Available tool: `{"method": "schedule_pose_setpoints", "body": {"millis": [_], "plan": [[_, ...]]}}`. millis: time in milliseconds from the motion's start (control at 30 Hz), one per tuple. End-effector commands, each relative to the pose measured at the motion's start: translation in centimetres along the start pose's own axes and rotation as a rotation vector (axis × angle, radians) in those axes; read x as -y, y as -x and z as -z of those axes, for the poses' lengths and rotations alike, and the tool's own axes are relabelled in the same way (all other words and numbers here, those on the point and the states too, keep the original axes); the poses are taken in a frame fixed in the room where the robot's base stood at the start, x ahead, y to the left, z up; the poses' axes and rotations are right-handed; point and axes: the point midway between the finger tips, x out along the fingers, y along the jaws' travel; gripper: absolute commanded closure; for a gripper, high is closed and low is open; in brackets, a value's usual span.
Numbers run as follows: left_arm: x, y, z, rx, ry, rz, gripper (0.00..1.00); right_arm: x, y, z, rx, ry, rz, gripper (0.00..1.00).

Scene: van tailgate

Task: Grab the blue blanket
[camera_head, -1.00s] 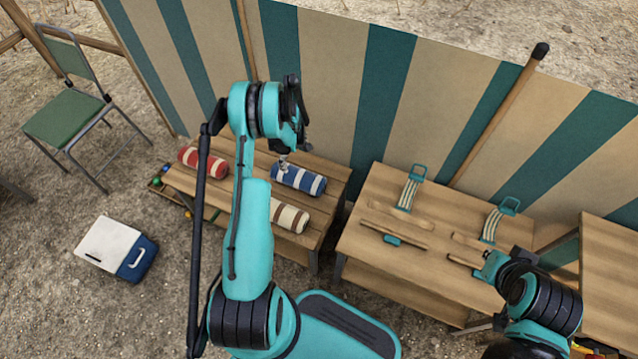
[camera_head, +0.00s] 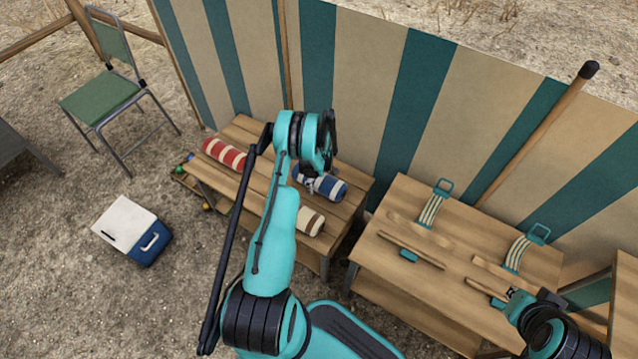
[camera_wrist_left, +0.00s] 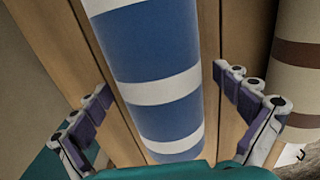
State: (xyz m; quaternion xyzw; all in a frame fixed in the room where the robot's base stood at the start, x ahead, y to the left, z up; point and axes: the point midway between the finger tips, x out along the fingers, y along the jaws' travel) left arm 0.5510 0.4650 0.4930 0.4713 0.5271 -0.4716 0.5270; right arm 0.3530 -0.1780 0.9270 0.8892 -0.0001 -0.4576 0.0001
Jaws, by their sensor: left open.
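The blue blanket (camera_head: 328,186) is a roll with white stripes, lying on the left wooden table (camera_head: 352,205). In the left wrist view the blue blanket (camera_wrist_left: 158,80) runs down the middle of the picture. My left gripper (camera_head: 308,182) is above it; the arm hides the roll's left end. In the wrist view the left gripper's fingers (camera_wrist_left: 165,103) are spread, one on each side of the roll, with no clear contact. My right gripper (camera_head: 508,298) is over the front right of the other table; whether its jaws are open is unclear.
A red striped roll (camera_head: 224,153) lies left of the blue one, and a brown striped roll (camera_head: 310,221) lies in front. The second table (camera_head: 470,265) holds wooden pieces and teal-handled items. A striped canvas wall (camera_head: 380,90) stands behind. A cooler (camera_head: 133,231) is on the ground.

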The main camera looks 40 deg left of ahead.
Motion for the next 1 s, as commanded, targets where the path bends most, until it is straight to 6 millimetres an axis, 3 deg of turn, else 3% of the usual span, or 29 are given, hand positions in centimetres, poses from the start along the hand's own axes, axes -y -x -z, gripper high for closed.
{"method": "schedule_pose_setpoints", "body": {"millis": [100,300,367,733,1000], "plan": [[0.0,0.2,0.0,0.0,0.0,0.0,0.03,0.0,0.1,0.1,0.0,0.0,0.0,1.0],[0.0,0.2,0.0,0.0,0.0,0.0,0.56,0.0,0.1,0.1,0.0,0.0,0.0,1.0],[0.0,0.2,0.0,0.0,0.0,0.0,0.68,0.0,0.1,0.1,0.0,0.0,0.0,1.0],[0.0,0.8,0.0,0.0,0.0,0.0,0.68,0.0,0.4,0.3,0.0,0.0,0.0,1.0],[0.0,4.7,0.0,0.0,0.0,0.0,0.68,0.0,2.1,1.5,0.0,0.0,0.0,1.0]]}}
